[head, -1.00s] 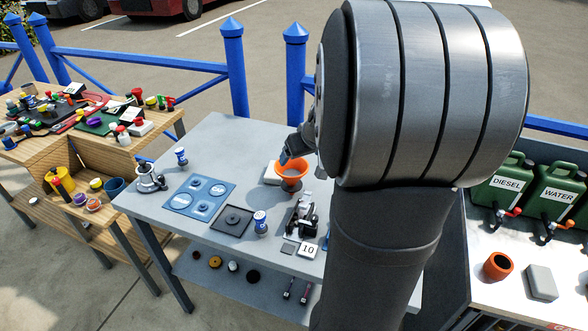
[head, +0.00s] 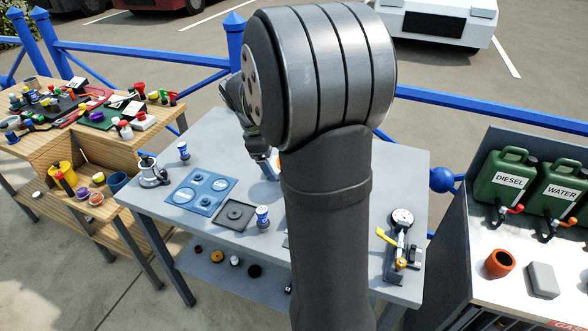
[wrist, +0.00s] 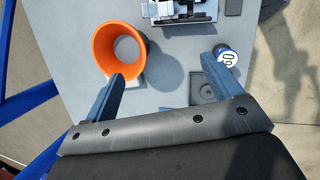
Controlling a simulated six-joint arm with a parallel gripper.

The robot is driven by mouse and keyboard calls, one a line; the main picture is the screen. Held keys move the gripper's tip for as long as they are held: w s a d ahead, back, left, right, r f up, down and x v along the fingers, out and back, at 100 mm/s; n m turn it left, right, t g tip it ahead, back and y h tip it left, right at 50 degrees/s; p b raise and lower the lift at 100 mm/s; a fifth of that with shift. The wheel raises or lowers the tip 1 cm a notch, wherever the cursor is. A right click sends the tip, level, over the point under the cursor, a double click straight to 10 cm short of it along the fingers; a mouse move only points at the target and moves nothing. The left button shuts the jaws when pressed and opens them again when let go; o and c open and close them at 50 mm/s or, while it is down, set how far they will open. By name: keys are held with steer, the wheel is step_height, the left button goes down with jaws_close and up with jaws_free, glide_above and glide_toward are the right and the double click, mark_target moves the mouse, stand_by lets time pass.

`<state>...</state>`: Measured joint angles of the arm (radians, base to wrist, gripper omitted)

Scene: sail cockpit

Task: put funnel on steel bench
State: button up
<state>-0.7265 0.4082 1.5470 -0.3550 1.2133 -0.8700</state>
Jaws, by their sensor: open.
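The orange funnel (wrist: 101,43) shows at the upper left of the wrist view, wide mouth toward the camera. In the head view only a sliver of the funnel (head: 277,165) shows past my arm. The bench top (head: 355,165) continues on both sides of my arm. My gripper (wrist: 162,66) is open and empty above the bench. Its left finger overlaps the funnel's lower rim in the picture; I cannot tell whether they touch. The gripper also shows in the head view (head: 258,150).
A blue tray (head: 202,191), a dark square plate (head: 235,215) and a blue-white can (head: 262,217) stand on the bench. A gauge device (head: 402,222) stands at its right. A cluttered wooden bench (head: 60,148) is left; green jerrycans (head: 505,174) are right.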

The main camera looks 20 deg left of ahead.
steer(key=s+a+r+n+t+h, duration=0.1)
steer(key=a+r+n+t+h, duration=0.15)
steer(key=a+n+t, duration=0.2)
steer(key=s+a+r+n+t+h, duration=0.2)
steer(key=a+n+t+h, duration=0.15)
steer(key=a, duration=0.25)
step_height(320, 180, down, 13)
steer(key=shift+m+g+h, duration=0.4)
steer(key=x, duration=1.2)
steer(key=shift+x, duration=3)
steer(key=shift+a, duration=0.1)
steer(key=shift+c, duration=0.4)
steer(key=c, duration=1.1)
steer(key=shift+o, duration=0.2)
